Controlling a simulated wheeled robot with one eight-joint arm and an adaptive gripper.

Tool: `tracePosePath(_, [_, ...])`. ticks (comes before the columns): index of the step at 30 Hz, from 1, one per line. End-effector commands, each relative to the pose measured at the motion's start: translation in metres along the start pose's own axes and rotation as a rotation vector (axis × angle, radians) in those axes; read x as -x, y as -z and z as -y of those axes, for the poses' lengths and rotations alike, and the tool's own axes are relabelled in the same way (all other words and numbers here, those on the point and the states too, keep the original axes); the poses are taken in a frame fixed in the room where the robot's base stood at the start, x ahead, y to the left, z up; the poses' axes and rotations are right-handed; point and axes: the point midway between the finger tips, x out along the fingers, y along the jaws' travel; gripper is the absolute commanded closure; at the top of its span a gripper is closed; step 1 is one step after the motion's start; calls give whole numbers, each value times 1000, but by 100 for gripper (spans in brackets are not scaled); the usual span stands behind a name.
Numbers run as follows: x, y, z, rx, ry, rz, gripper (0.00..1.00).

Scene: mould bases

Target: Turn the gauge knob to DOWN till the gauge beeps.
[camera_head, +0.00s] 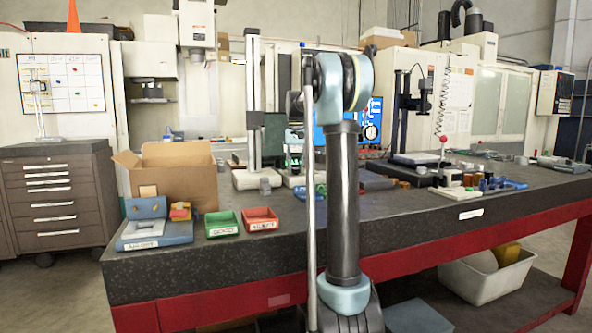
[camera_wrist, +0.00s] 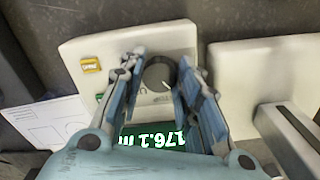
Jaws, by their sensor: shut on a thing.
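The gauge (camera_wrist: 95,45) is a pale box seen from above in the wrist view, with a dark round knob (camera_wrist: 158,73) on its face. A green-lit display (camera_wrist: 168,139) reads about 176.1, upside down, and is partly covered by my gripper. My gripper (camera_wrist: 160,66) has one blue finger on each side of the knob and is shut on it. The knob's DOWN marking is not readable. In the head view my arm stands in front of this part of the bench, and the knob is not visible there.
A yellow button (camera_wrist: 91,65) is on the gauge's face. Another pale base (camera_wrist: 240,75) stands close on the right. In the head view, a cardboard box (camera_head: 178,172), a green bin (camera_head: 222,224) and a red bin (camera_head: 261,220) occupy the bench's left end.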

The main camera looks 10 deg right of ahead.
Motion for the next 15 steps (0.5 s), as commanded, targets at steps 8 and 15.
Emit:
tracePosePath(8, [0, 1, 1, 79, 1, -3, 93])
tracePosePath(15, [0, 1, 1, 91, 1, -3, 93])
